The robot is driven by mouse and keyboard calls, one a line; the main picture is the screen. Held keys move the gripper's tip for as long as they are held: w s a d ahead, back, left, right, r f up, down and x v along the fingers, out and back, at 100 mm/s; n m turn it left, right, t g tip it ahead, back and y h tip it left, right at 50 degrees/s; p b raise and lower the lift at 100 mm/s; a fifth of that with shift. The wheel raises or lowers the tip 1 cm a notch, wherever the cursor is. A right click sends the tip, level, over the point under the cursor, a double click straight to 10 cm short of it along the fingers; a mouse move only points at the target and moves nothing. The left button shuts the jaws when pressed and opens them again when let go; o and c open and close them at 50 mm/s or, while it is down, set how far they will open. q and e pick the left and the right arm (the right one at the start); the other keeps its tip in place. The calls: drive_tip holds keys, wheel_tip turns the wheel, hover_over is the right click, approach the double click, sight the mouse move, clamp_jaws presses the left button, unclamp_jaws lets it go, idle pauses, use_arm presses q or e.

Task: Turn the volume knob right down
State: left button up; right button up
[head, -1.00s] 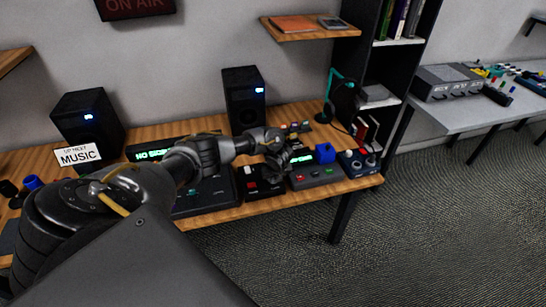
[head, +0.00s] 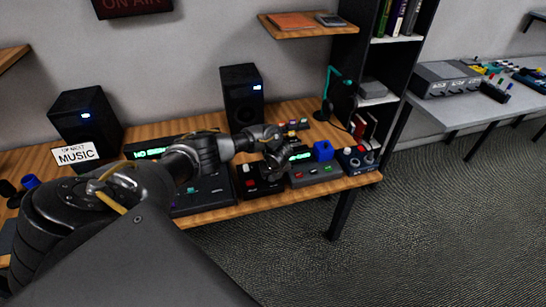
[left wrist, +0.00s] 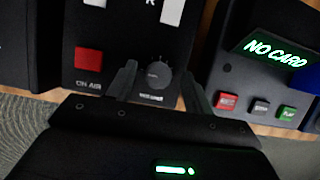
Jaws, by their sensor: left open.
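The volume knob (left wrist: 158,74) is a small dark round knob with a pale mark, on a black control box (left wrist: 112,45) with a red ON AIR button (left wrist: 88,60). The label below the knob is partly covered. My left gripper (left wrist: 157,88) is open, with one finger on each side of the knob in the left wrist view; I cannot tell whether they touch it. In the head view my left gripper (head: 276,160) hangs over the right part of the black box (head: 252,184) and hides the knob. My right gripper is not in view.
A grey unit with a green NO CARD display (left wrist: 275,48) and several buttons stands close on the right. A blue block (head: 323,150) and a box with knobs (head: 356,159) are further right. A speaker (head: 241,95) stands behind. The desk's front edge (head: 225,214) is near.

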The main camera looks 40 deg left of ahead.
use_arm(q)
drive_tip(key=p+v, duration=0.3)
drive_tip(key=v, duration=0.7)
drive_tip(key=shift+r, duration=0.4)
drive_tip(key=shift+d+f, duration=0.15)
drive_tip(key=s+d+f+n+g+h+b, duration=0.1)
drive_tip(key=s+d+f+n+h, duration=0.25)
drive_tip(key=d+f, duration=0.45)
drive_tip(key=s+d+f+n+h+b, duration=0.1)
drive_tip(key=s+d+f+n+h, duration=0.2)
drive_tip(key=f, duration=0.9)
drive_tip(key=s+d+f+n+b, duration=0.1)
drive_tip(key=s+d+f+n, duration=0.25)
drive_tip(key=s+f, duration=0.35)
drive_tip(key=s+d+f+n+b, duration=0.1)
drive_tip(key=s+d+f+n, duration=0.25)
drive_tip(key=s+f, duration=0.35)
drive_tip(key=s+a+f+n+y+b, duration=0.1)
drive_tip(key=s+f+n, duration=0.3)
drive_tip(key=s, duration=1.1)
drive_tip(key=s+a+f+n+y+b, duration=0.1)
drive_tip(key=s+a+f+n, duration=0.2)
drive_tip(key=s+f, duration=0.7)
drive_tip(key=s+n, duration=0.2)
drive_tip(key=s, duration=0.3)
drive_tip(key=shift+s+f+g+y, duration=0.15)
drive_tip(key=shift+s+g+y, duration=0.05)
drive_tip(key=shift+g+y, duration=0.15)
